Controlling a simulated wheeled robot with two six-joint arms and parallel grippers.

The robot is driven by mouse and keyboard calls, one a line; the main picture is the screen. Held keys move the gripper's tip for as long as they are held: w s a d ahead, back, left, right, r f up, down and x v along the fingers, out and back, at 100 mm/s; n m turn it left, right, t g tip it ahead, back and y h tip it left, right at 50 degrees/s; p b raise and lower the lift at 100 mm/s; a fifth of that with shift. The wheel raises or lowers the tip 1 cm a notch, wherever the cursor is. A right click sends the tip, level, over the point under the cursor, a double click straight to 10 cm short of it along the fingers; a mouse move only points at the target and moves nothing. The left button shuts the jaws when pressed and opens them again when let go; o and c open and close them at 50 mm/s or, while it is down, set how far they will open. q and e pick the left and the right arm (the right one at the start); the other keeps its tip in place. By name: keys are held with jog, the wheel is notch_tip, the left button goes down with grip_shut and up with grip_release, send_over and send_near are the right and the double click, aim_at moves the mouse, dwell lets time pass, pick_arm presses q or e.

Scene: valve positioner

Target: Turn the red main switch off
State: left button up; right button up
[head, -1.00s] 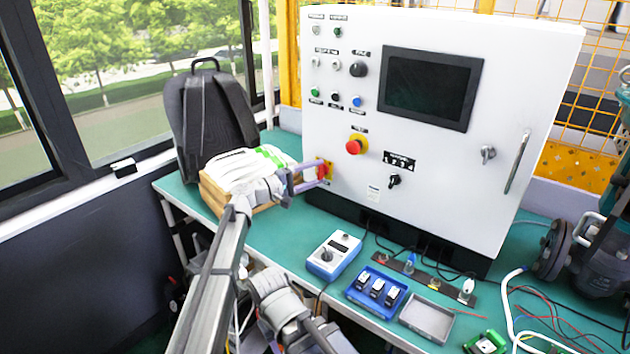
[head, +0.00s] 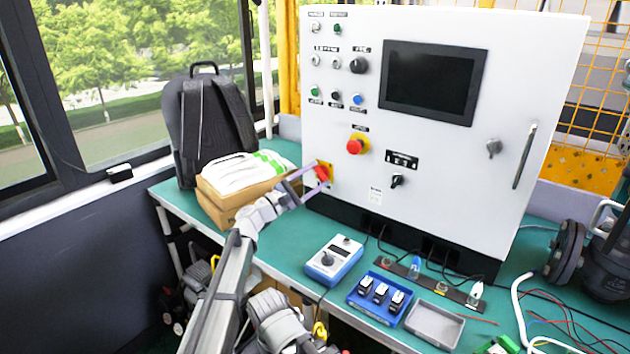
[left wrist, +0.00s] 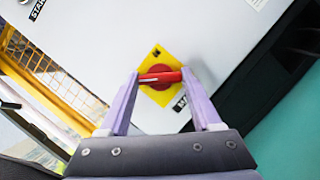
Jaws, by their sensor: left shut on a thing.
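The red main switch (head: 321,173) is a red rotary handle on a yellow plate, low on the left side of the white cabinet's front. My left gripper (head: 324,174) reaches it from the left, its purple fingers on either side of the handle. In the left wrist view the red handle (left wrist: 160,77) lies crosswise between the two fingertips of the left gripper (left wrist: 161,76), which is shut on its ends. The yellow plate shows behind it; its lettering is mostly hidden or unreadable. My right gripper is not in view.
The white cabinet (head: 445,185) carries a red emergency button (head: 355,146), a dark screen (head: 432,82) and a black knob (head: 397,180). A cardboard box (head: 226,210) and backpack (head: 206,125) stand left, close to my left arm. A blue meter (head: 334,260) lies in front on the green bench.

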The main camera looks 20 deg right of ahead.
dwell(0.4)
pick_arm(q)
jog(key=o, duration=1.4)
jog(key=b+v, duration=0.2)
jog(key=v, duration=0.6)
jog(key=shift+d+f, duration=0.1)
